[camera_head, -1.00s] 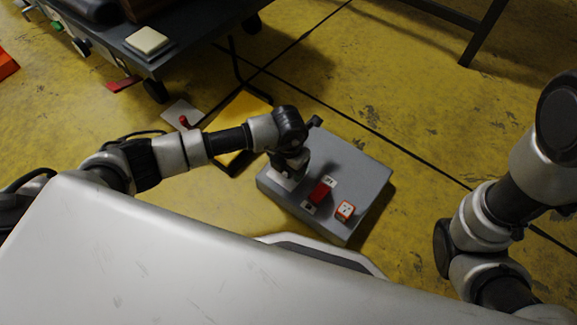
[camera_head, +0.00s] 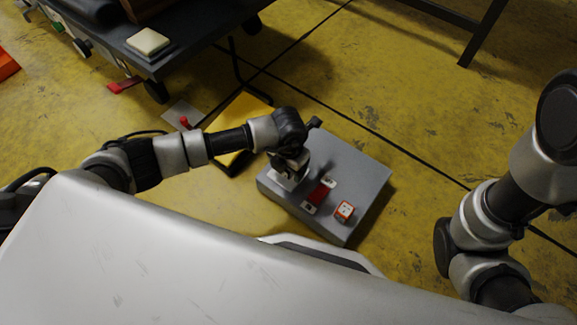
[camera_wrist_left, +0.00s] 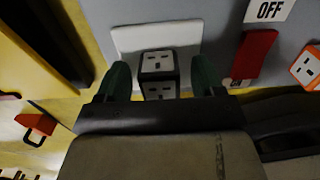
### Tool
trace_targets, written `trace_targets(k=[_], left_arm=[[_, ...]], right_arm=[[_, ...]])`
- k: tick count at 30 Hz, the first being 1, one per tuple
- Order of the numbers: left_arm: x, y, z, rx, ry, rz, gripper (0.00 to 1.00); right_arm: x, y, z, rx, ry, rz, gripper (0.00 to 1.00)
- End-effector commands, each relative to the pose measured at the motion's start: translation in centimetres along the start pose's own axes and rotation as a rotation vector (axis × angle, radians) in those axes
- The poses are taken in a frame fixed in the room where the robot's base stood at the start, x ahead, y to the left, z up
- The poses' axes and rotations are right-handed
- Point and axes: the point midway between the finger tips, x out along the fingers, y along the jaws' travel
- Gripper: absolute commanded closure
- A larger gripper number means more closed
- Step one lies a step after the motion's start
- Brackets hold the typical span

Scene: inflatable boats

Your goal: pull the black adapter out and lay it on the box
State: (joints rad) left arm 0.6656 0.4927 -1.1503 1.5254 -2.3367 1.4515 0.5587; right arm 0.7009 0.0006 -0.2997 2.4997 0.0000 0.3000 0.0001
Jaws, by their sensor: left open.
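The black adapter (camera_wrist_left: 158,63), a small block with a pale socket face, shows in the left wrist view in front of a white plate (camera_wrist_left: 130,38) on the grey box. My left gripper (camera_wrist_left: 162,80) is open, with one dark green finger on each side of the adapter; I cannot tell whether they touch it. In the head view, my left gripper (camera_head: 289,174) points down over the left part of the grey box (camera_head: 345,163) and hides the adapter. My right arm stands at the right edge; its gripper is out of view.
A red switch (camera_head: 321,191) with an OFF label (camera_wrist_left: 269,10) and an orange-edged socket (camera_head: 344,211) sit on the box. The box's far right top is bare. A yellow panel (camera_head: 240,115) and a dark cart (camera_head: 155,45) stand to the left.

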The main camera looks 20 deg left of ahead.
Motion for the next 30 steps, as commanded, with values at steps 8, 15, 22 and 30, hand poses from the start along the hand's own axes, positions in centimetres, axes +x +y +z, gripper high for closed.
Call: trace_targets(k=[8, 15, 22, 30], left_arm=[[-0.02, -0.01, 0.02, 0.000, 0.000, 0.000, 0.32], [-0.02, -0.01, 0.01, 0.000, 0.000, 0.000, 0.61], [-0.02, -0.01, 0.01, 0.000, 0.000, 0.000, 0.96], [-0.50, 0.00, 0.02, 0.000, 0.000, 0.000, 1.00]], right_arm=[[0.22, 0.04, 0.08, 0.000, 0.000, 0.000, 0.40], [0.22, 0.04, 0.08, 0.000, 0.000, 0.000, 0.40], [0.21, 0.03, 0.07, 0.000, 0.000, 0.000, 0.40], [0.63, 0.12, 0.22, 0.001, 0.000, 0.000, 0.40]])
